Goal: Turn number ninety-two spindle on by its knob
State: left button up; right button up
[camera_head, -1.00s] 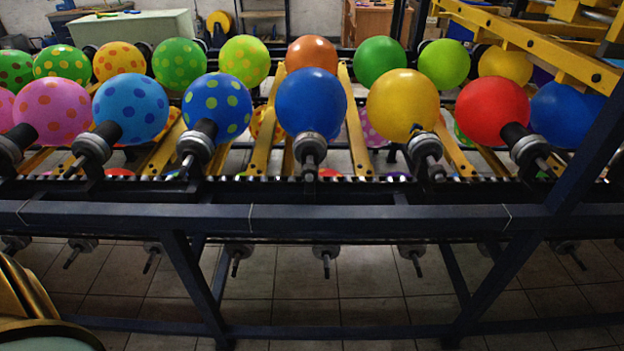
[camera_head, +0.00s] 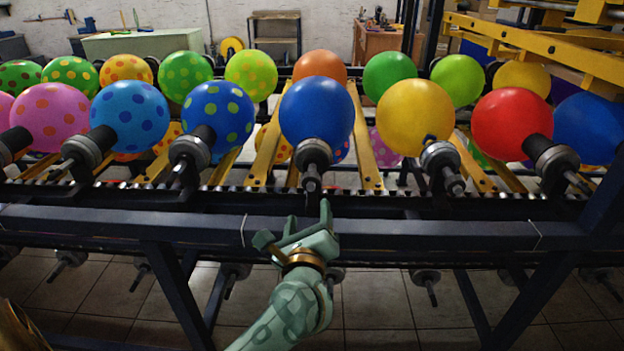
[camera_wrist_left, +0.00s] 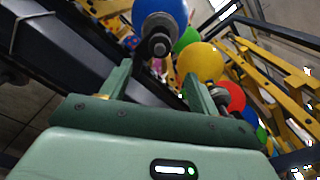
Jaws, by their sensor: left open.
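Spindles with dark round collars and short end knobs line the front of the rack, each carrying a balloon. No number is readable, so I cannot tell which is ninety-two. The spindle (camera_head: 313,155) with the plain blue balloon (camera_head: 317,110) is nearest my left gripper (camera_head: 308,214). Its knob (camera_head: 312,184) points toward me. My left gripper is open and empty, just below and in front of that knob, apart from it. In the left wrist view, the knob (camera_wrist_left: 158,45) shows beyond the gap between the fingers (camera_wrist_left: 157,72). My right gripper is not in view.
A dark rail (camera_head: 400,232) runs across the rack's front, close to my left gripper. A yellow balloon (camera_head: 415,117) on a neighbouring spindle is to the right, a spotted blue one (camera_head: 218,115) to the left. Yellow beams (camera_head: 530,45) stand at upper right. Tiled floor lies below.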

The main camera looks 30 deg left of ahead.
aim_at(311, 181)
pick_arm(q)
jog(key=b+x, duration=0.3)
jog(key=x, duration=1)
jog(key=shift+a+f, duration=0.1)
jog(key=shift+f, duration=0.05)
jog(key=shift+w+a, duration=0.3)
jog(key=shift+w, duration=0.25)
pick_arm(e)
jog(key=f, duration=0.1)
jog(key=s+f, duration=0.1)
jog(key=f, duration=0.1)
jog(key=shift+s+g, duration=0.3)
pick_arm(q)
jog(key=c, duration=1)
jog(key=shift+r, duration=0.25)
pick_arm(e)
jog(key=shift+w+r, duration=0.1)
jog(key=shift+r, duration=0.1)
